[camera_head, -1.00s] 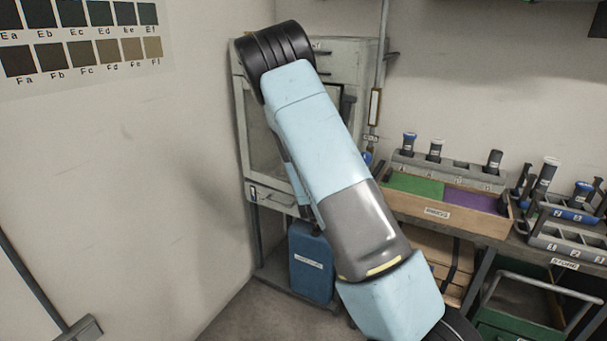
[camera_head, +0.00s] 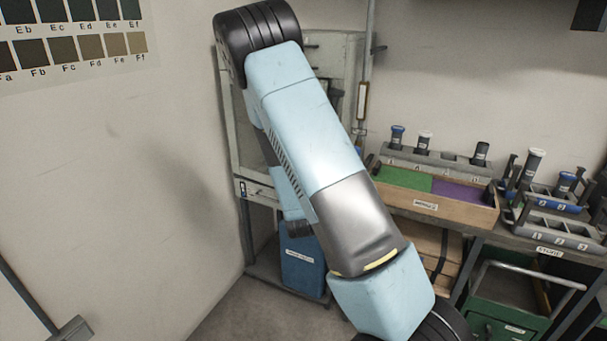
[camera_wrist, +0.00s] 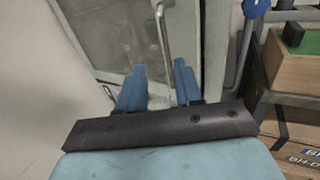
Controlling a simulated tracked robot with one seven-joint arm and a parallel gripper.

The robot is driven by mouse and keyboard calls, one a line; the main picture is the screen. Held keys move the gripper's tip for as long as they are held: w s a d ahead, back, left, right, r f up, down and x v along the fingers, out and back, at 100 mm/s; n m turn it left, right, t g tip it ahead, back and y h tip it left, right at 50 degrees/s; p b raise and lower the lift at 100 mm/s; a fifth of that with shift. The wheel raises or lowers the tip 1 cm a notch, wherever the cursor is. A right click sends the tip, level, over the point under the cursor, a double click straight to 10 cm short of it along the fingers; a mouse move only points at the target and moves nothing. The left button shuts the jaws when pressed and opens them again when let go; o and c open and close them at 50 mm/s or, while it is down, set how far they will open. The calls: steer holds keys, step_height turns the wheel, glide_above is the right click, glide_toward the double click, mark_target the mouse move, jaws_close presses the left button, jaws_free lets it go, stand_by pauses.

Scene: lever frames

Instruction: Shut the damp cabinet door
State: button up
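The damp cabinet (camera_head: 340,52) is a pale grey, worn cabinet in the back corner, largely hidden behind my arm in the head view. Its glazed, framed door (camera_wrist: 112,35) fills the upper left of the wrist view, with a vertical bar handle (camera_wrist: 163,42). I cannot tell how far the door stands from its frame. My gripper (camera_wrist: 160,72) has two blue fingers spread apart, with nothing seen between them. The fingers point toward the lower part of the door, near the handle's lower end; contact cannot be judged. The head view hides the fingers behind my arm.
A wall stands close on the left. A blue container (camera_head: 303,268) sits low under the cabinet. To the right, a bench carries a wooden tray (camera_head: 455,208) with green and purple pads and racks (camera_head: 560,232). A green cart (camera_head: 505,300) stands below.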

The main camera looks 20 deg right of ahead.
steer(key=shift+v, duration=1.8)
steer(key=shift+c, duration=0.3)
